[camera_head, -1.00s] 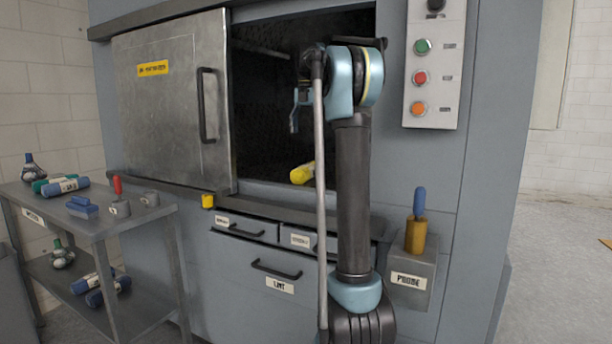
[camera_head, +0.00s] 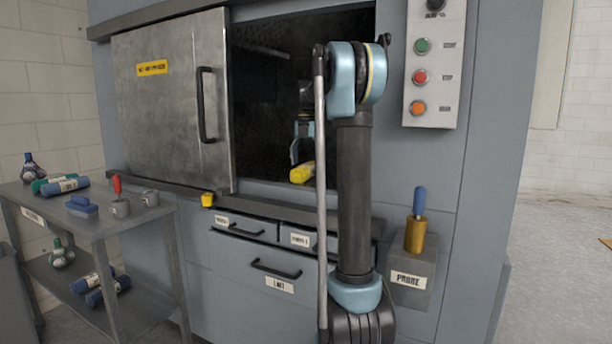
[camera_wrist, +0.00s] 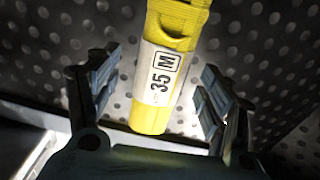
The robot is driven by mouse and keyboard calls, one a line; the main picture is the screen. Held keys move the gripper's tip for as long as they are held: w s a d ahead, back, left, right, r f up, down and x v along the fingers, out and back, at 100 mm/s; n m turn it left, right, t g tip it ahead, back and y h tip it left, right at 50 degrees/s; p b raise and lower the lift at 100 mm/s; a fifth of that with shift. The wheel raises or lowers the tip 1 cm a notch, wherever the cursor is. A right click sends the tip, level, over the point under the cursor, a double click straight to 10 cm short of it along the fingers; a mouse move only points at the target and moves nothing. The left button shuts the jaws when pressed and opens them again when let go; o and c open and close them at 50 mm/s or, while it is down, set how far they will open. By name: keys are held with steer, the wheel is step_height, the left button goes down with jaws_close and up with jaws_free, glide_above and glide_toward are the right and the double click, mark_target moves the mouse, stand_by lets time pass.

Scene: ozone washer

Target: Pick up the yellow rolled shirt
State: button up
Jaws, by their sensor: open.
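The yellow rolled shirt (camera_head: 302,172) lies at the lower front of the washer's dark opening. In the wrist view the shirt (camera_wrist: 178,38) runs upright in the picture, with a white band marked "35 M". My gripper (camera_head: 296,158) is inside the opening, just above the shirt and partly hidden by my own arm. In the wrist view my gripper (camera_wrist: 155,92) is open, with one finger on each side of the shirt's near end. A gap shows between each finger and the shirt. My arm hides part of the shirt's right side in the head view.
The sliding metal door (camera_head: 170,90) stands left of the opening. The perforated drum wall (camera_wrist: 255,45) surrounds the shirt. A button panel (camera_head: 435,70) and a probe holder (camera_head: 411,268) are on the right. A cart (camera_head: 95,222) with rolled items stands at left.

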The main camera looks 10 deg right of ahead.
mark_target(306, 164)
steer(key=shift+s+f, duration=0.15)
steer(key=shift+f, duration=0.95)
steer(key=shift+s+f, duration=0.15)
steer(key=shift+f, duration=0.95)
steer(key=c, duration=1.3)
